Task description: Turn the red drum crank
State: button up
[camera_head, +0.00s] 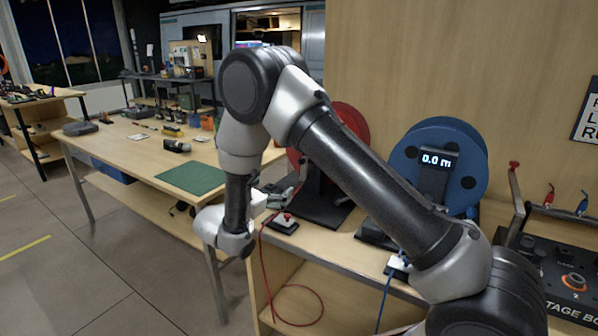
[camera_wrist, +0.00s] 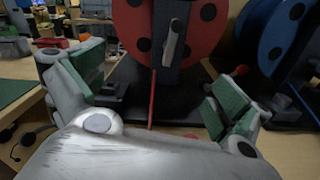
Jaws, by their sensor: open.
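The red drum (camera_head: 352,122) stands on the bench, mostly hidden behind my arm in the head view. In the wrist view the red drum (camera_wrist: 205,28) fills the top middle, with black round spots and a dark upright support (camera_wrist: 168,72) in front. A grey bar-like handle, seemingly the crank (camera_wrist: 173,40), is at the front of that support. My gripper (camera_head: 279,198) is in front of the drum; in the wrist view my gripper (camera_wrist: 155,82) has its green-padded fingers spread wide, with nothing held between them. The crank appears beyond the fingertips, apart from them.
A blue drum (camera_head: 465,160) with a "0.0 m" display (camera_head: 437,160) stands to the right. A small box with a red button (camera_head: 287,216) is just below my gripper. A red cable (camera_head: 262,270) hangs over the bench edge. A worktable with a green mat (camera_head: 192,177) is at left.

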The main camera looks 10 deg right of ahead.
aim_at(302, 174)
jog(key=v, duration=0.6)
jog(key=shift+a, duration=0.6)
jog(key=shift+w, duration=0.1)
jog(key=shift+c, duration=0.8)
jog(key=shift+m+g+h, duration=0.5)
jog(key=shift+g+h, duration=0.2)
jog(key=shift+g, duration=0.2)
jog(key=x, duration=0.4)
jog(key=s+d+x, duration=0.1)
jog(key=x, duration=0.3)
jog(key=s+x, duration=0.1)
jog(key=x, duration=0.3)
jog(key=shift+s+d+f, duration=0.1)
jog(key=shift+d+f, duration=0.05)
jog(key=shift+d, duration=0.35)
jog(key=c, duration=1.2)
jog(key=w+d, duration=0.2)
jog(key=w+d+n+t+y, duration=0.1)
jog(key=w, duration=0.2)
jog(key=w+d+n, duration=0.1)
jog(key=w+d, duration=0.1)
jog(key=w, duration=0.1)
jog(key=shift+d+f+t, duration=0.35)
jog(key=shift+d+t, duration=0.05)
jog(key=shift+c, duration=0.4)
grip_shut()
